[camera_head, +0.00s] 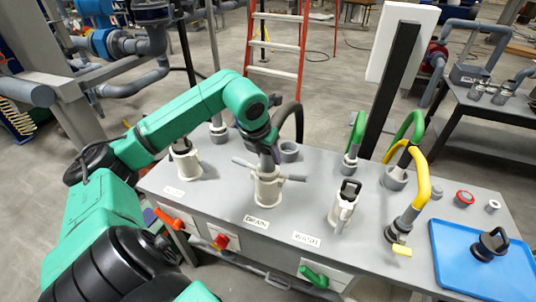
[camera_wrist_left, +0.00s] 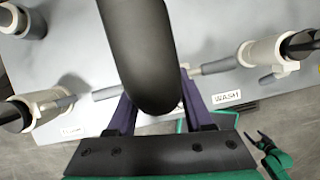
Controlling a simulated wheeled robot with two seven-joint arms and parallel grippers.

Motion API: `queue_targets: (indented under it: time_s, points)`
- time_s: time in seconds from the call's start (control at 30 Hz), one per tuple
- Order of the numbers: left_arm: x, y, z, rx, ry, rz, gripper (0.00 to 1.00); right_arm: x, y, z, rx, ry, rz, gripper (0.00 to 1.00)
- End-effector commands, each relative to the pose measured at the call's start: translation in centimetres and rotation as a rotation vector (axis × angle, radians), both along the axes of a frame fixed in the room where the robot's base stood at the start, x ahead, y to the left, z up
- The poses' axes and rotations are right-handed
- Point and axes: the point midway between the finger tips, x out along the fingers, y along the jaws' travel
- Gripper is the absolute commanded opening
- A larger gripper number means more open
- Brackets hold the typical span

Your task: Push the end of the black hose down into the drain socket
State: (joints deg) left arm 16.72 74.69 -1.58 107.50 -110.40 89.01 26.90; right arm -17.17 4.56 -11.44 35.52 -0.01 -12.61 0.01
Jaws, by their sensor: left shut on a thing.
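My left gripper (camera_head: 267,158) is shut on the black hose (camera_head: 293,118), directly above the drain socket (camera_head: 267,190). The hose arches up behind my wrist. The socket is a white upright cup with a grey lever out to each side, above a DRAIN label (camera_head: 256,221). In the left wrist view the hose (camera_wrist_left: 140,50) fills the space between the dark fingers (camera_wrist_left: 158,108) and hides most of the socket. The hose's end is hidden, so I cannot tell how far it sits in the socket.
White sockets stand left (camera_head: 186,162) and right (camera_head: 341,212), the right one at the WASH label (camera_head: 306,240). Green hoses (camera_head: 355,135) and a yellow one (camera_head: 420,180) stand further right. A blue tray (camera_head: 462,262) lies at the right end. Valve handles line the bench front.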

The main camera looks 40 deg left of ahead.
Motion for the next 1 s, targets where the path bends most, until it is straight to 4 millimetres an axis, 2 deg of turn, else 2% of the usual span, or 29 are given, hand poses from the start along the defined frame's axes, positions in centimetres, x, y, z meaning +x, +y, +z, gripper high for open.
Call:
queue_targets:
  time_s: [0.37,0.4,0.47,0.83,0.93,1.0]
  points:
    - [0.0,0.0,-0.4,0.0,-0.001,0.0,0.0,0.0,0.0,-0.4,0.0,0.0,-0.001,0.99]
    - [0.0,0.0,-0.4,0.0,-0.001,0.0,0.63,0.0,0.0,-0.4,0.0,0.0,-0.001,0.99]
    - [0.0,0.0,-0.4,0.0,-0.001,0.0,0.86,0.0,0.0,-0.4,0.0,0.0,0.0,0.99]
    - [-0.1,0.0,-0.1,0.002,0.0,0.001,0.86,0.0,0.0,-0.5,0.001,0.0,0.0,0.99]
    - [-0.6,0.0,1.3,0.003,-0.002,0.001,0.86,0.0,0.0,-0.7,0.001,0.0,0.0,0.99]
    - [-1.3,-0.2,2.9,0.005,-0.005,0.0,0.86,0.0,0.0,-0.8,0.001,0.0,0.0,0.99]
